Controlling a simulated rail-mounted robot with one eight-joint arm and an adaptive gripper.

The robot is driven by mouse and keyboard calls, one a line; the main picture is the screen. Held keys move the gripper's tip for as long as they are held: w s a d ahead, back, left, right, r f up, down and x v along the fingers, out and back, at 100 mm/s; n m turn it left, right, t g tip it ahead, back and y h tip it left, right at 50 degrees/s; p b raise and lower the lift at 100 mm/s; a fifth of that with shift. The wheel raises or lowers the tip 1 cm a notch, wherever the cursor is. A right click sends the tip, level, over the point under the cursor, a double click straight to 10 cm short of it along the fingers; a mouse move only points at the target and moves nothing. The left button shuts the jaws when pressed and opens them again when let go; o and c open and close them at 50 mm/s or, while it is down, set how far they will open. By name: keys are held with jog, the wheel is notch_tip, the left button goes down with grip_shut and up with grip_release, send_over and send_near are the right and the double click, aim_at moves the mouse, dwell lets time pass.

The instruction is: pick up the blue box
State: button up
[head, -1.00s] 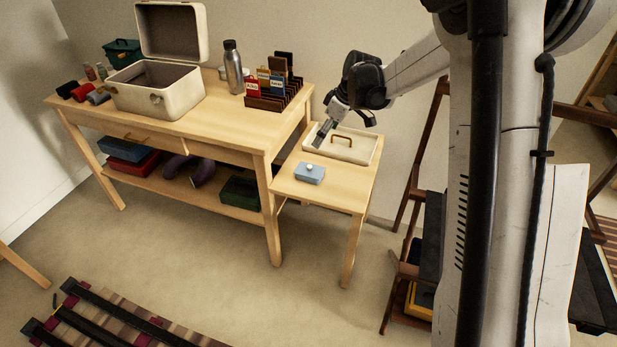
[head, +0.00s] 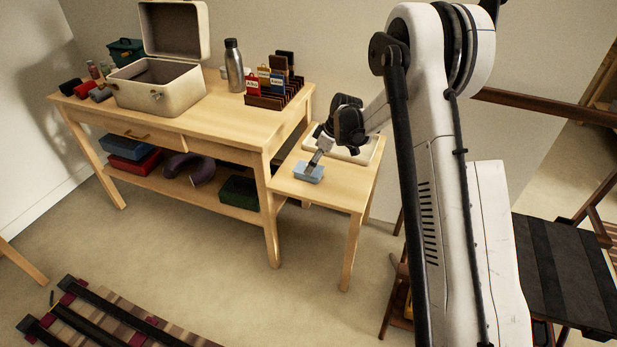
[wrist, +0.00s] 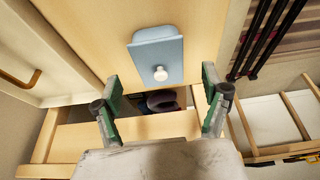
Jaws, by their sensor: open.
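The light blue box (head: 309,175) sits on the small low side table, near its left part. In the wrist view the blue box (wrist: 156,50) shows its flat face and a round white knob (wrist: 160,73), centred a little beyond my two fingertips. My gripper (head: 314,163) is just above the box in the head view and hides part of its top, including the knob. In the wrist view my gripper (wrist: 162,85) has its green-padded fingers spread wide with nothing between them. I cannot tell whether a finger touches the box.
A cream tray-like lid (head: 362,153) with a brown handle (wrist: 35,78) lies behind the box on the side table (head: 345,190). The taller table (head: 190,130) stands to the left with an open cream case (head: 160,95), a steel bottle (head: 234,68) and a card rack (head: 275,98).

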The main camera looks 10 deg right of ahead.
jog(key=shift+b+x, duration=1.1)
jog(key=shift+x, duration=1.65)
jog(key=shift+w+a+r, duration=0.15)
jog(key=c, duration=1.3)
